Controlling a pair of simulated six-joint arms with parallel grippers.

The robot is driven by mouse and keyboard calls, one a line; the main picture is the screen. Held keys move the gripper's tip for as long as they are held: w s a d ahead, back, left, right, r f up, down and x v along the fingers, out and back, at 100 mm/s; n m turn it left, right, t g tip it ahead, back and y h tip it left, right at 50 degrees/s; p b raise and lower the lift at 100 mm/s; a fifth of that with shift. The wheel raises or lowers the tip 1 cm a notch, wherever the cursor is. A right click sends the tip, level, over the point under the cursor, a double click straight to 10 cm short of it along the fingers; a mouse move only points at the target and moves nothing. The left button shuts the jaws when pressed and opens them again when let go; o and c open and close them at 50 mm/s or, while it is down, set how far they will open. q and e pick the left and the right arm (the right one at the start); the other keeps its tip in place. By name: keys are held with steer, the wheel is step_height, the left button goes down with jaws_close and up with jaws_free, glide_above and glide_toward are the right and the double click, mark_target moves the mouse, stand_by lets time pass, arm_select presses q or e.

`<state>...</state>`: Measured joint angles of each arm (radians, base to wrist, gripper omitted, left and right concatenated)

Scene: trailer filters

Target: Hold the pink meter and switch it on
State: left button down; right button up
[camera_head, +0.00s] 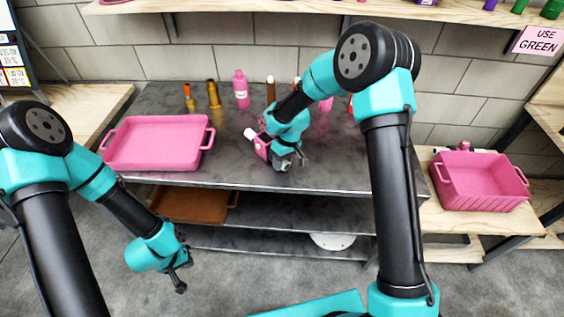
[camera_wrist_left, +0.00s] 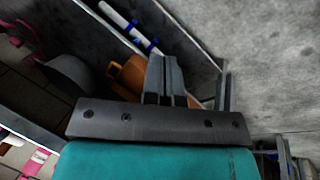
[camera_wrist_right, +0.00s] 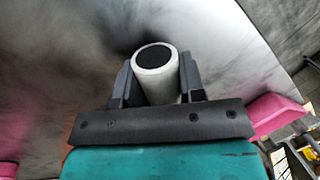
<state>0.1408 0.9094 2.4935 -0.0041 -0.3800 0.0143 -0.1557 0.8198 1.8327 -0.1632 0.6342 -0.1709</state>
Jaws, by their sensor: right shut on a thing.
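The pink meter (camera_head: 262,147), with a white part at its upper left, is by my right gripper (camera_head: 290,163), over the front part of the dark metal table. The gripper and arm cover part of it. In the right wrist view, a white cylinder with a dark round end (camera_wrist_right: 157,70) stands between the fingers of my right gripper (camera_wrist_right: 160,85), which is shut on it. It appears to be part of the meter. No switch can be made out. My left gripper (camera_head: 180,272) is low in front of the table, away from the meter; its fingers (camera_wrist_left: 165,80) are together and empty.
A pink tray (camera_head: 155,143) lies on the table's left. Several bottles, including a pink one (camera_head: 241,90), stand at the back. A brown tray (camera_head: 190,204) is on the shelf below. A pink crate (camera_head: 480,182) sits on a wooden bench at right.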

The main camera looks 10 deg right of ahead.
mark_target(258, 147)
arm_select(q)
steer(key=w+d+r+n+t, duration=0.1)
steer(key=w+r+t, duration=0.2)
steer(key=w, duration=0.4)
steer(key=w+d+r+n+t, duration=0.1)
steer(key=w+d+r+t, duration=0.1)
steer(key=w+r, duration=0.3)
steer(key=w+d+r+n+t, duration=0.1)
steer(key=w+r+t, duration=0.3)
steer(key=w, duration=0.5)
steer(key=shift+d+r+t, duration=0.25)
steer(key=shift+d+t, duration=0.35)
steer(key=shift+d, duration=0.1)
steer(key=d+r+t+h, duration=0.1)
steer(key=d, duration=0.3)
steer(key=w+d+r+t+h, duration=0.1)
steer(key=d+r, duration=0.1)
steer(key=d, duration=0.2)
steer(key=w+d+r+t+h, duration=0.1)
steer(key=d+r+t, duration=0.1)
steer(key=d, duration=0.1)
steer(key=shift+w+d, duration=0.15)
steer(key=shift+d, duration=0.25)
steer(key=shift+d+f, duration=0.15)
steer(key=shift+d, duration=0.2)
steer(key=shift+d, duration=0.15)
